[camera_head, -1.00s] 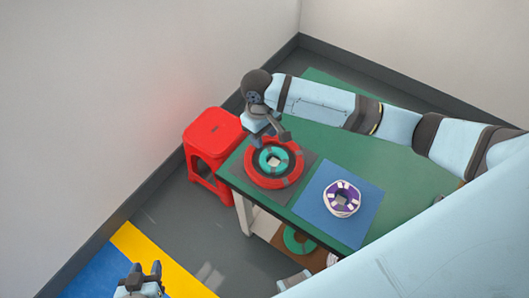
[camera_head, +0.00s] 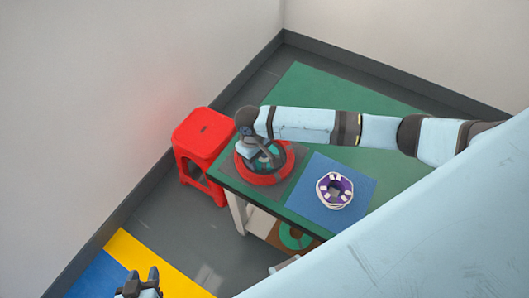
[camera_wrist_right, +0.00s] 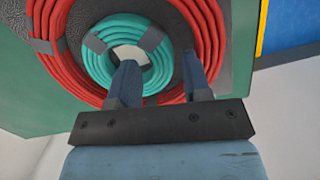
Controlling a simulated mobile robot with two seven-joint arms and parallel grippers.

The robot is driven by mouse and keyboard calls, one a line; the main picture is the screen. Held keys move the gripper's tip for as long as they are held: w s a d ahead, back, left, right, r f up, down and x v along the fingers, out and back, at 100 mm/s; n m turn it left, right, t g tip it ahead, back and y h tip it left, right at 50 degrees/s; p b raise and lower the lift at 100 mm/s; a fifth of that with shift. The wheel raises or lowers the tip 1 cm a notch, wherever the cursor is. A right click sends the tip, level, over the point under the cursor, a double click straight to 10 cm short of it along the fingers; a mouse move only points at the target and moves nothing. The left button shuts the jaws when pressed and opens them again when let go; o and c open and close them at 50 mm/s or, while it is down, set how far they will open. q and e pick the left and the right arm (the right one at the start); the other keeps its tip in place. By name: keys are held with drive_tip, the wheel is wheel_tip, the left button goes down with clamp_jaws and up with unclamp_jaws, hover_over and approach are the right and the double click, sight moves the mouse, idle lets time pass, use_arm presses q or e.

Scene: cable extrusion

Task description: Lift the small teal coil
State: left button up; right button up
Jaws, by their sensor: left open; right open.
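The small teal coil (camera_wrist_right: 98,64) lies inside a larger red coil (camera_wrist_right: 205,25), with a dark ring between them, as the right wrist view shows. In the head view the red coil (camera_head: 285,168) rests on a dark grey mat, and the teal coil (camera_head: 262,163) is partly hidden by my right gripper (camera_head: 260,158). My right gripper (camera_wrist_right: 160,80) is open just over the coils. One finger overlaps the teal coil's middle hole, the other the dark ring and red coil; contact cannot be told. My left gripper (camera_head: 138,275) is open and empty, low at the left, away from the table.
The coils sit on a green table (camera_head: 385,165). A purple and white coil (camera_head: 335,190) lies on a blue mat (camera_head: 313,215) beside them. A red stool (camera_head: 203,130) stands left of the table. A green coil (camera_head: 293,237) lies on the lower shelf. The table's far part is clear.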

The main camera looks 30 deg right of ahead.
wheel_tip(320, 180, down, 2)
drive_tip(key=shift+c, duration=0.2)
drive_tip(key=c, duration=0.6)
drive_tip(key=shift+c, duration=0.2)
drive_tip(key=shift+r, duration=0.2)
